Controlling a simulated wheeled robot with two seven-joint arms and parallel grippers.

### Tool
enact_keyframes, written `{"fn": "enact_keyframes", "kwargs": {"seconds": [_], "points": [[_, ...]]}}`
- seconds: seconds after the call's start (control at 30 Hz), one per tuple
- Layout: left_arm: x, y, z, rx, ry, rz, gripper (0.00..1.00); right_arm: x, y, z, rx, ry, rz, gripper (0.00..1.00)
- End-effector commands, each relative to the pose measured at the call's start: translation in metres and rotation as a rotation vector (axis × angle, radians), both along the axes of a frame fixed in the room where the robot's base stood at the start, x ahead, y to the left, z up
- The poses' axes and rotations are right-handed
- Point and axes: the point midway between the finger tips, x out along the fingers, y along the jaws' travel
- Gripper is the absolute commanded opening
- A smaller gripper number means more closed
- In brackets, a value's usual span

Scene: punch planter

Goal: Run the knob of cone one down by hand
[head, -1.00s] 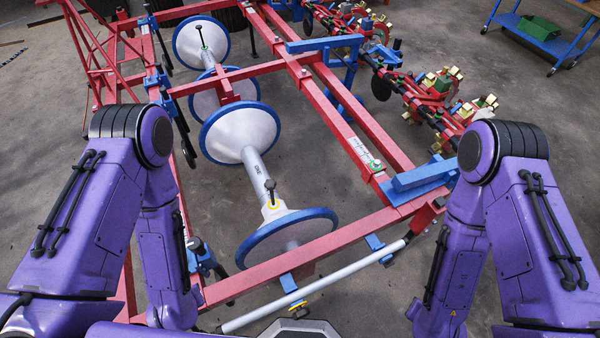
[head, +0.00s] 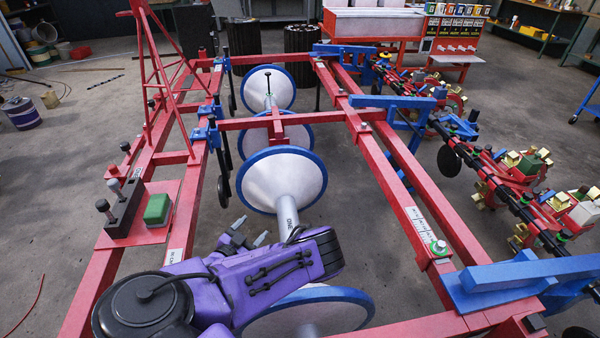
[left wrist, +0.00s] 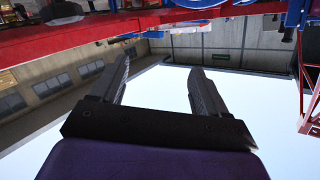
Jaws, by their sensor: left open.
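The tube marked ONE (head: 286,210) runs from a white cone with a blue rim (head: 284,180) toward a nearer blue-rimmed cone (head: 310,318), which my purple left arm partly covers. The knob near that tube's lower end is hidden behind my arm. My left gripper (head: 250,231) shows small beyond my forearm, left of the tube and apart from it. In the left wrist view its two dark fingers (left wrist: 158,85) stand wide apart with nothing between them. My right gripper is in no view now.
A red frame surrounds the cones; its right beam (head: 400,190) and left beam (head: 195,200) flank them. A red plate (head: 140,230) with a green block (head: 157,209) lies at left. Another cone (head: 268,90) with a black-knobbed rod stands farther back.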

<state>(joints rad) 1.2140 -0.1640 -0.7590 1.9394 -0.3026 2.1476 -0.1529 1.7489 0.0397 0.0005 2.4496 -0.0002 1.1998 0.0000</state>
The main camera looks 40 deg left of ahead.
Motion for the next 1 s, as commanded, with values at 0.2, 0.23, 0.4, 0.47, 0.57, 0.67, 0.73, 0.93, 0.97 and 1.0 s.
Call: {"fn": "enact_keyframes", "kwargs": {"seconds": [0.2,0.23,0.4,0.47,0.57,0.67,0.73,0.93,0.97,1.0], "points": [[0.01,-0.068,-0.081,-0.243,-0.171,-0.345,0.75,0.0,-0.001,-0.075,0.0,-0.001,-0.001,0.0],[0.007,-0.073,-0.083,-0.274,-0.18,-0.36,0.75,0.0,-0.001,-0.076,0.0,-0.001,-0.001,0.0],[0.015,-0.084,-0.085,-0.338,-0.208,-0.387,0.75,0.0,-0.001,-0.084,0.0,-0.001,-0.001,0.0],[0.027,-0.085,-0.085,-0.336,-0.21,-0.385,0.75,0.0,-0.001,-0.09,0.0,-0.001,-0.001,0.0],[0.05,-0.088,-0.087,-0.335,-0.211,-0.384,0.75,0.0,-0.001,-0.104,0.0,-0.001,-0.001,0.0],[0.072,-0.091,-0.086,-0.334,-0.211,-0.383,0.75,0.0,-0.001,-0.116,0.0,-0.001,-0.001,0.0],[0.085,-0.092,-0.085,-0.333,-0.209,-0.382,0.75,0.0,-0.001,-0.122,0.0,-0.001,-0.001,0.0],[0.105,-0.095,-0.083,-0.334,-0.205,-0.38,0.75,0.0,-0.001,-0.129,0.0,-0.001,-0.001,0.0],[0.106,-0.095,-0.083,-0.335,-0.204,-0.38,0.75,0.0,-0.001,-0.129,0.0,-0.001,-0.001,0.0],[0.107,-0.095,-0.082,-0.334,-0.203,-0.381,0.75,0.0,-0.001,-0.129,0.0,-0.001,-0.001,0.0]]}}
